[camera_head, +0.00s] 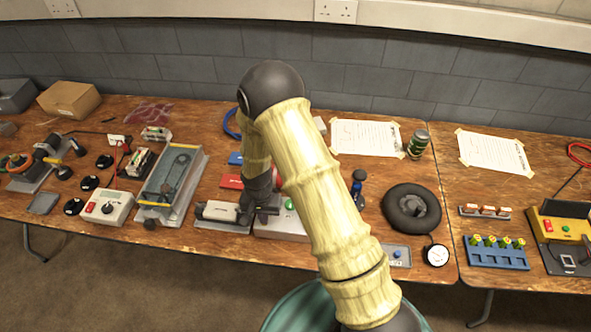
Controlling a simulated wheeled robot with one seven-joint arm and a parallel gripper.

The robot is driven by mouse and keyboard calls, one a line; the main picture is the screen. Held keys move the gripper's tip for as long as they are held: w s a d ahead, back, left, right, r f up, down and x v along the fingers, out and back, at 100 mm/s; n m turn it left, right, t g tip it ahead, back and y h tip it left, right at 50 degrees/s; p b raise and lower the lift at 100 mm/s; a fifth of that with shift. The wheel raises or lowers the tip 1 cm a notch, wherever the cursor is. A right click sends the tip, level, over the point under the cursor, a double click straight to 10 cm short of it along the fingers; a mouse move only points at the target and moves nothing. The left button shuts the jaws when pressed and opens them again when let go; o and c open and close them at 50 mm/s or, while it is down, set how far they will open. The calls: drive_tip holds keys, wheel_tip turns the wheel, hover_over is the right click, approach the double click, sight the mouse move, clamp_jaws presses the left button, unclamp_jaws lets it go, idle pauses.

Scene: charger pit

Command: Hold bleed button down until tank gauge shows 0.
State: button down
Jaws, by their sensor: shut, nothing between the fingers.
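My gripper (262,207) is shut and empty, low over the front middle of the table, partly hidden by my own arm. It is close to a pale grey box (280,227) with a green button (289,204) on its top; I cannot tell if it touches. A small plate with a blue button (397,253) lies at the front edge, right of my arm. A round white dial gauge (435,255) lies beside it, its reading too small to make out. No label shows which button is the bleed button or which gauge is the tank's.
A black tyre (411,208) lies behind the gauge. A white cylinder (222,212) lies left of my gripper. A grey tray (169,185) and a red-switched box (106,208) stand further left. A green can (418,143) stands behind the tyre. A blue rack (497,254) sits right.

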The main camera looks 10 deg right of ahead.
idle(0.3)
drive_tip(key=shift+r+p, duration=2.45)
drive_tip(key=shift+r, duration=1.05)
drive_tip(key=s+d+r+n+t, duration=0.1)
drive_tip(key=s+d+r, duration=0.3)
drive_tip(key=r, duration=0.3)
drive_tip(key=s+d+r+n, duration=0.1)
drive_tip(key=s+d+r, duration=0.3)
drive_tip(key=r, duration=0.4)
drive_tip(key=s+d+r+n+t, duration=0.1)
drive_tip(key=s+d+r+n, duration=0.1)
drive_tip(key=s+d+r, duration=0.2)
wheel_tip(320, 180, up, 3)
drive_tip(key=shift+s+d+r+t, duration=0.2)
drive_tip(key=shift+s+d+t, duration=0.1)
drive_tip(key=shift+d, duration=0.5)
drive_tip(key=shift+w, duration=0.15)
